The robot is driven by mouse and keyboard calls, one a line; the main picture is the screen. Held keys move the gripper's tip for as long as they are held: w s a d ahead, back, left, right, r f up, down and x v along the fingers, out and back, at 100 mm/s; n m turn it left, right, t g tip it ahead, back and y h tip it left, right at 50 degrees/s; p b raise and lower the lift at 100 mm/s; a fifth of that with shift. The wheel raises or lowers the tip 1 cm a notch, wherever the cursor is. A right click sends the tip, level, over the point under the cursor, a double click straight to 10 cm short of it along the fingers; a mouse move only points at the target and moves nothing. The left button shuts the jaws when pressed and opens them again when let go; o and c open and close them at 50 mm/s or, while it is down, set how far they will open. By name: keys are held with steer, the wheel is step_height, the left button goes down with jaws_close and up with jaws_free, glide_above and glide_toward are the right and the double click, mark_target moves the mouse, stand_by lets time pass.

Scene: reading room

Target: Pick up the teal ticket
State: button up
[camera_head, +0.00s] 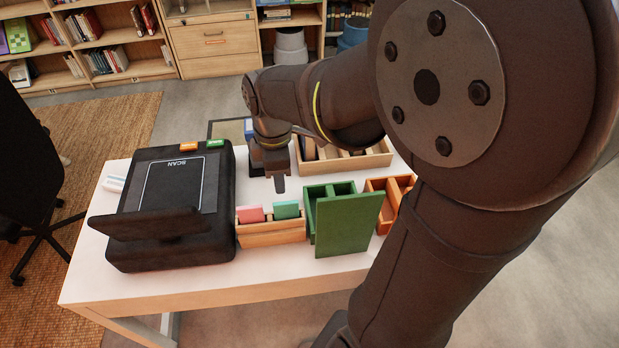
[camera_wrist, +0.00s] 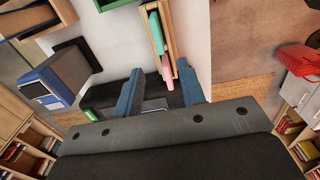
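The teal ticket (camera_head: 286,209) stands upright in the right part of a small wooden holder (camera_head: 270,236) near the table's front. A pink ticket (camera_head: 250,213) stands to its left in the same holder. In the wrist view the teal ticket (camera_wrist: 156,32) shows at the top centre, with the pink ticket (camera_wrist: 166,68) just below it. My gripper (camera_head: 280,187) points down above and behind the holder, apart from the tickets. In the wrist view the two fingers of my gripper (camera_wrist: 160,82) are spread, with no held object visible between them.
A black scanner (camera_head: 175,190) stands left of the holder on the white table (camera_head: 200,276). A green box (camera_head: 345,225) with a tall front panel and an orange box (camera_head: 378,190) stand to the right. A wooden tray (camera_head: 378,158) and a blue box (camera_wrist: 52,80) are behind.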

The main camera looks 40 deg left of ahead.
mark_target(286, 203)
step_height(286, 203, down, 8)
steer(key=shift+r, duration=0.1)
steer(key=f, duration=0.4)
steer(key=shift+w+d, duration=0.2)
steer(key=shift+w, duration=0.2)
steer(key=shift+f, duration=0.6)
jaws_close()
